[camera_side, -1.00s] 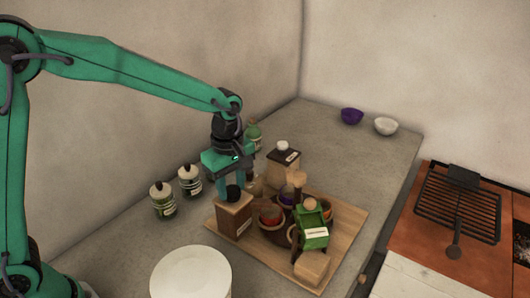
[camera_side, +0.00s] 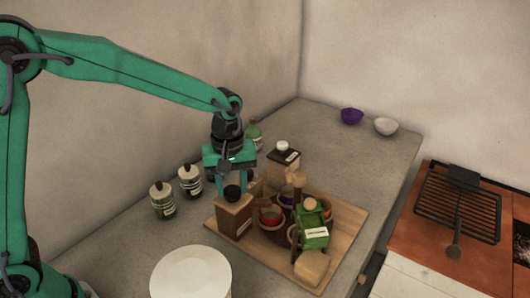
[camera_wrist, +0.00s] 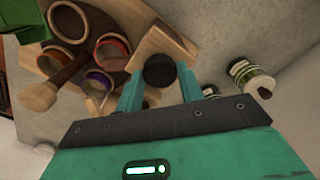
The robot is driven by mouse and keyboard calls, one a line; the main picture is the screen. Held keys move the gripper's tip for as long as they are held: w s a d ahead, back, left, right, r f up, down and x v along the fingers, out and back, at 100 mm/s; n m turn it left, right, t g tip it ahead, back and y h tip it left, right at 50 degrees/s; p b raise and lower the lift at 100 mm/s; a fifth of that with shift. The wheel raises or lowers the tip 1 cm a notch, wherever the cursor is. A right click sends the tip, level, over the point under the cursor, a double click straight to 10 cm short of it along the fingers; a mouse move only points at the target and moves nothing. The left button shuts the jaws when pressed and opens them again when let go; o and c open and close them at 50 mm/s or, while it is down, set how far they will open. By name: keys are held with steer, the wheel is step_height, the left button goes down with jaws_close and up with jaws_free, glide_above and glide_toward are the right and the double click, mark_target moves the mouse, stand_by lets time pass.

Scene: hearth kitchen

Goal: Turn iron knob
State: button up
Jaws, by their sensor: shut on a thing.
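The iron knob (camera_side: 232,193) is a round, dark cap on top of a small wooden box (camera_side: 234,220). The box stands upright at the left corner of the wooden board. My gripper (camera_side: 233,189) points straight down over the box and is shut on the knob, one finger on each side. In the wrist view the dark knob (camera_wrist: 160,71) sits between the two teal fingertips, with the box top (camera_wrist: 165,42) around it. The knob's sides are partly hidden by the fingers.
The board (camera_side: 340,205) carries several pots, a wooden mallet-like piece (camera_side: 297,181) and a green box (camera_side: 313,232), close to the right of my gripper. Bottles (camera_side: 163,200) stand to the left. A pale round container (camera_side: 192,272) stands in front. The counter's back right is mostly clear.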

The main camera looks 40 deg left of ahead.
mark_target(232, 189)
steer(key=m, duration=1.2)
stand_by(0.4)
steer(key=o, duration=1)
steer(key=shift+r, duration=3.95)
